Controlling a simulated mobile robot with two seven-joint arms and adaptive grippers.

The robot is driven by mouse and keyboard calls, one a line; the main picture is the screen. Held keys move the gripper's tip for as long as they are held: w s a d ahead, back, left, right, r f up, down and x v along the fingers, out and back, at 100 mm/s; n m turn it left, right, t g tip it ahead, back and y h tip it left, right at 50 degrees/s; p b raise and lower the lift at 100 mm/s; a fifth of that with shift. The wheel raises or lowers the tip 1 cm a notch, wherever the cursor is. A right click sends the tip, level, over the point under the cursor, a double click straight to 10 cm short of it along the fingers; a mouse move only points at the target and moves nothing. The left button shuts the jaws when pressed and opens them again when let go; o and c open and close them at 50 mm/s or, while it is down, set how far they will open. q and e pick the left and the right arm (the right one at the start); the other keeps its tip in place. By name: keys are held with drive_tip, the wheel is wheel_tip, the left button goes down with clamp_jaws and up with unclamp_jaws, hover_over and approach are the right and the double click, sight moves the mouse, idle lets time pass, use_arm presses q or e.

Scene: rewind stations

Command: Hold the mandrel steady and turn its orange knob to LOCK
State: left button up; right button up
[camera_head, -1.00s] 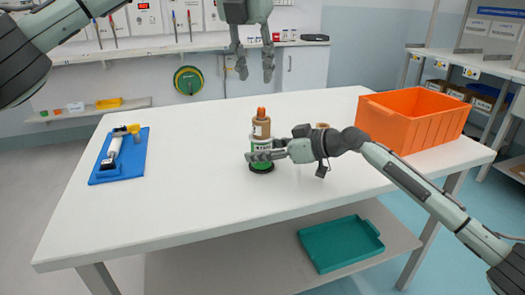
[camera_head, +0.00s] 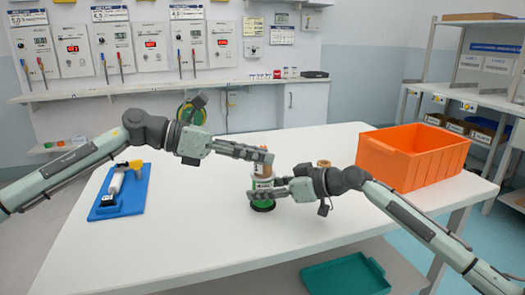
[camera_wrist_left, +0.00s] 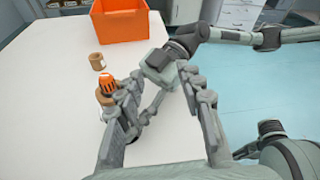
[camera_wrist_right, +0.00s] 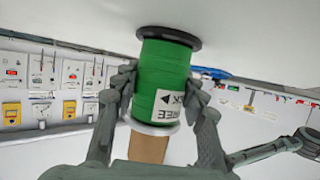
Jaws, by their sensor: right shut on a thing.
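The mandrel stands upright on the white table, with a black base, a green body (camera_wrist_right: 163,85), a white label band and a brown upper part (camera_wrist_right: 148,148). Its orange knob (camera_wrist_left: 107,84) shows on top in the left wrist view; in the head view my left gripper hides it. The label reads FREE and part of LOCK, upside down, in the right wrist view. My right gripper (camera_head: 268,190) is shut around the green body, a finger on each side. My left gripper (camera_head: 266,155) is open at knob height, with the knob beside its left finger, not between the fingers.
An orange bin (camera_head: 412,160) stands at the back right of the table. A small brown ring (camera_wrist_left: 97,62) stands behind the mandrel. A blue mat (camera_head: 118,193) with a white-and-yellow tool lies at the left. A teal tray (camera_head: 345,275) is on the lower shelf. The front table is clear.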

sight(262, 146)
use_arm(q)
drive_tip(key=w+a+f+n+t+h, duration=0.1)
drive_tip(key=a+f+t, duration=0.1)
drive_tip(key=a+t, duration=0.55)
drive_tip(key=shift+g, duration=0.65)
drive_tip(key=x, duration=0.7)
drive_tip(key=w+x, duration=0.1)
drive_tip(key=x, duration=0.2)
drive_tip(key=shift+w+r, duration=0.1)
drive_tip(key=shift+w, duration=0.05)
drive_tip(key=shift+c, duration=0.4)
clamp_jaws()
